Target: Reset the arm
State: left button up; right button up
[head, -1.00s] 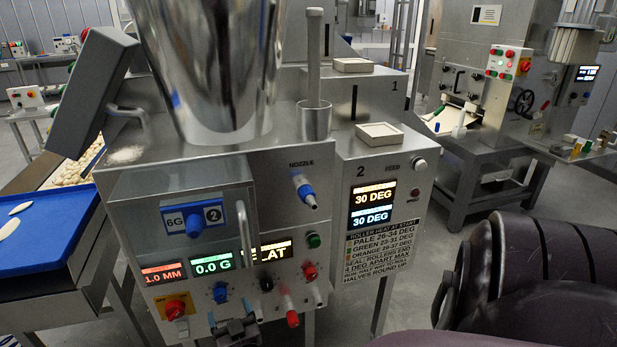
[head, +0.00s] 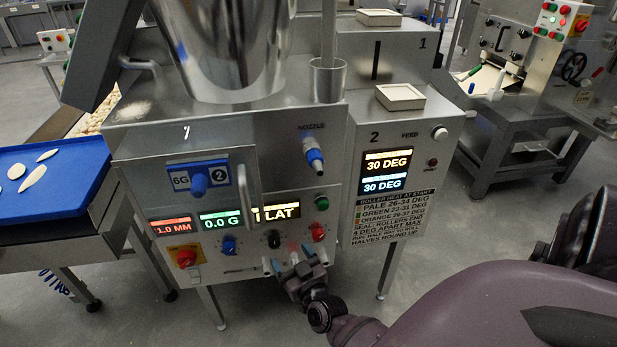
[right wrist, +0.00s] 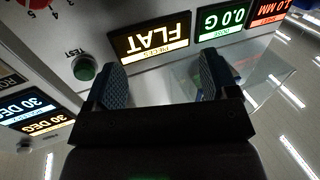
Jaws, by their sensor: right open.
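My right gripper (head: 285,262) is in front of the lower panel of the steel filling machine (head: 280,130), below its small knobs. In the right wrist view its two ribbed fingers (right wrist: 162,82) stand apart with nothing between them. Beyond the fingers are the display reading FLAT (right wrist: 150,36), a green TEST button (right wrist: 84,68) and the 0.0 G display (right wrist: 221,20). I cannot tell whether the gripper touches the panel. My left gripper is not in view.
A blue tray (head: 62,208) with pale dough pieces stands at the left. A red knob on a yellow plate (head: 186,257) and a nozzle (head: 314,158) stick out of the panel. Another machine (head: 515,80) stands at the back right. Open floor lies between the machines.

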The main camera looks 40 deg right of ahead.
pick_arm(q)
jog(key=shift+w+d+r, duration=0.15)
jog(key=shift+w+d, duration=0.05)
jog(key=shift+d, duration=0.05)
pick_arm(e)
jog(key=shift+s+d+r, duration=0.1)
jog(key=shift+s+d, duration=0.1)
jog(key=shift+s, duration=0.15)
jog(key=s+a+r+n+g+y+p, duration=0.2)
jog(key=s+a+r+g+y, duration=0.15)
jog(key=a, duration=0.25)
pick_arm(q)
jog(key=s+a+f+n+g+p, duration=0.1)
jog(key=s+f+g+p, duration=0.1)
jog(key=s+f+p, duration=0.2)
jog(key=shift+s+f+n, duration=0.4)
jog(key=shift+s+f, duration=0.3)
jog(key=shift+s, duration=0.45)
pick_arm(e)
jog(key=s+n+g, duration=0.1)
jog(key=s+g, duration=0.2)
jog(key=s, duration=1.6)
jog(key=shift+d+y, duration=0.15)
jog(key=shift+y, duration=0.2)
